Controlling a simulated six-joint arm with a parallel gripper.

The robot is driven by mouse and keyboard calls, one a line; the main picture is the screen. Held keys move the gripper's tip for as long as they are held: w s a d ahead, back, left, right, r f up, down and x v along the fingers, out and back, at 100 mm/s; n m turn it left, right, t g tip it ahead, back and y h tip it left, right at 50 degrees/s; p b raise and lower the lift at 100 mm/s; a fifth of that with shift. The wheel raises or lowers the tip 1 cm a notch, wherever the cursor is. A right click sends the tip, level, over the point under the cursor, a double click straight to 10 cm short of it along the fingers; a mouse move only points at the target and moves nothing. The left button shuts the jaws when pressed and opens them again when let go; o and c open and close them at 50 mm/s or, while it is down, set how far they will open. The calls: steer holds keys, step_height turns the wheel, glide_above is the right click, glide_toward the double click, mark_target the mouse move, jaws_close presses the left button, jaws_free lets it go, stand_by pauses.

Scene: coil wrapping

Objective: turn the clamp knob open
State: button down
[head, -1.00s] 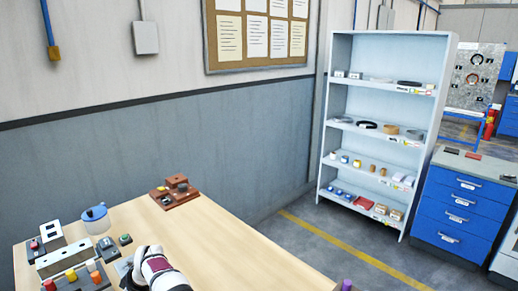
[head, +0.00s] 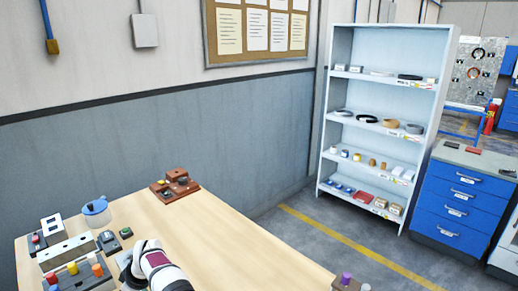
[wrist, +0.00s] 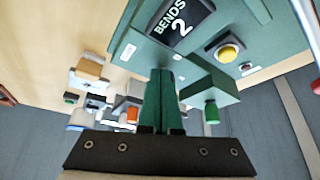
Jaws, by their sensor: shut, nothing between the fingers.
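My gripper (wrist: 163,76) shows in the wrist view with its two narrow dark fingers together, shut and empty. Its tips are in front of a green machine (wrist: 140,48) with a dark display reading "BENDS 2". The machine has a yellow round button (wrist: 228,53) and a green box-shaped part with a green knob (wrist: 211,112) to the right of the fingers. An orange knob (wrist: 132,116) shows beyond, left of the fingers. I cannot tell which knob is the clamp knob. In the head view my gripper's fingertips are hidden.
In the head view, control boxes with coloured knobs (head: 75,269), a blue-lidded pot (head: 96,212) and a brown block fixture (head: 175,186) stand on the wooden table (head: 215,235). A purple knob (head: 346,278) is at the lower right. The table's middle is clear.

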steer(key=shift+s+a, duration=0.1)
steer(key=shift+s, duration=0.25)
steer(key=shift+s+d, duration=0.1)
steer(key=shift+d, duration=0.25)
step_height(320, 180, up, 6)
stand_by(0.4)
steer(key=shift+d, duration=0.15)
